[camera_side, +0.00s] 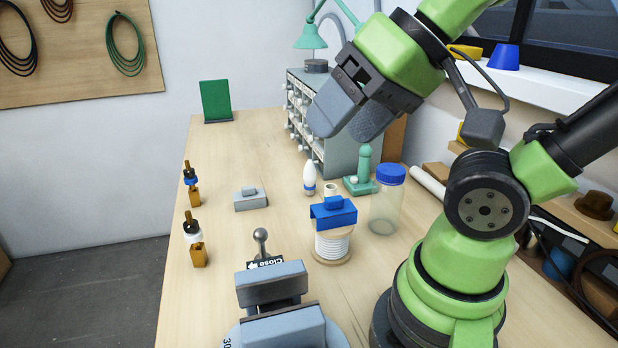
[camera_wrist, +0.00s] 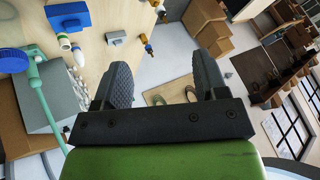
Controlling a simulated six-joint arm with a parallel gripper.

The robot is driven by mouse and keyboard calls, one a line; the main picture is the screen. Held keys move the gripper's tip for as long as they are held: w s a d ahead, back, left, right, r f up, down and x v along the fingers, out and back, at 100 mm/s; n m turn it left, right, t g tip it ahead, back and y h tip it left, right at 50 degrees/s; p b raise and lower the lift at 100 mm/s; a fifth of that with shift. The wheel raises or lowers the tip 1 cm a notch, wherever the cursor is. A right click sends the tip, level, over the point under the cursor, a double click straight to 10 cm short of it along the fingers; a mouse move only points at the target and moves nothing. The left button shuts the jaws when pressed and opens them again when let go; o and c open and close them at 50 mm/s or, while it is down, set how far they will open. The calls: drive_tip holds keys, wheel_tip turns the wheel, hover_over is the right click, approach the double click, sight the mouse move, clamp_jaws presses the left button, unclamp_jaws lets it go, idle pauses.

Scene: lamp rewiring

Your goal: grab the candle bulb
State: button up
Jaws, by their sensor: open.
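The candle bulb (camera_side: 309,176) is white with a blue band and stands upright on the wooden bench, in front of the grey drawer cabinet. In the wrist view the candle bulb (camera_wrist: 64,41) shows small at the upper left, outside the space between my fingers. My gripper (camera_side: 346,120) is open and empty, above and slightly right of the bulb in the side view, clearly apart from it.
Right of the bulb are a green stand (camera_side: 364,172) and a blue-lidded jar (camera_side: 386,212). A blue block (camera_side: 334,213) sits on a white spool (camera_side: 332,245) in front. A grey vise (camera_side: 272,284) is nearer.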

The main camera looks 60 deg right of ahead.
drive_tip(key=m+g+h, duration=0.4)
drive_tip(key=m+h, duration=0.1)
drive_tip(key=m, duration=0.1)
hover_over(310, 166)
drive_tip(key=s+a, duration=0.2)
drive_tip(key=a, duration=0.6)
wheel_tip(310, 166, down, 12)
drive_tip(key=shift+m+g+h, duration=0.3)
drive_tip(key=shift+m, duration=0.2)
drive_tip(key=d+f, duration=0.2)
drive_tip(key=f, duration=0.1)
drive_tip(key=d+f, duration=0.2)
drive_tip(key=f, duration=0.1)
drive_tip(key=w+d+f, duration=0.1)
drive_tip(key=d+f, duration=0.2)
drive_tip(key=shift+f, duration=0.35)
drive_tip(key=shift+x, duration=3.05)
drive_tip(key=shift+w, duration=0.15)
drive_tip(key=shift+c, duration=0.3)
drive_tip(key=c, duration=1)
